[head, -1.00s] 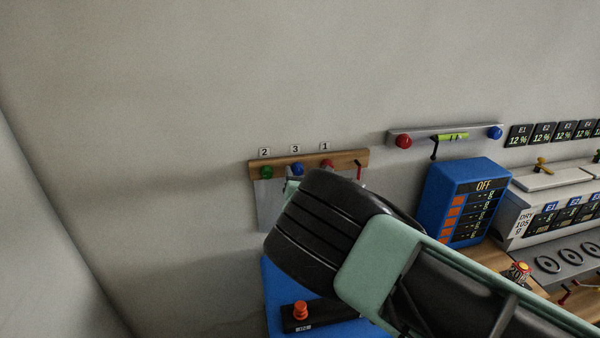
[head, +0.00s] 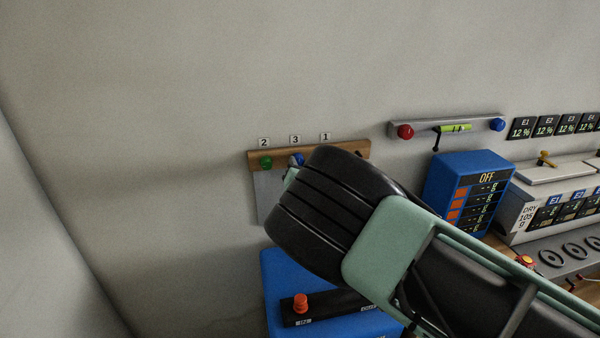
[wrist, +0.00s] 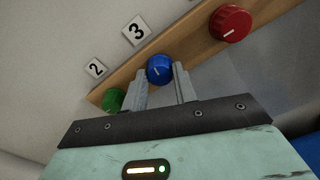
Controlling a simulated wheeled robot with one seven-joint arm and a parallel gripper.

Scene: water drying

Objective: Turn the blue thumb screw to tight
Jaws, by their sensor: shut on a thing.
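The blue thumb screw (wrist: 160,69) is a round ribbed knob with a white line on its face, on a wooden rail (wrist: 190,48) beside the number 3 plate. My gripper (wrist: 159,71) has one grey finger on each side of the blue knob and is shut on it. In the head view the blue knob (head: 298,158) shows only partly above my dark wrist. My fingers are mostly hidden there.
A green knob (wrist: 113,99) and a red knob (wrist: 230,23) flank the blue one. A grey rail (head: 460,126) to the right carries another red and blue knob. A blue box (head: 465,190) stands below it. An orange knob (head: 300,303) is low down.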

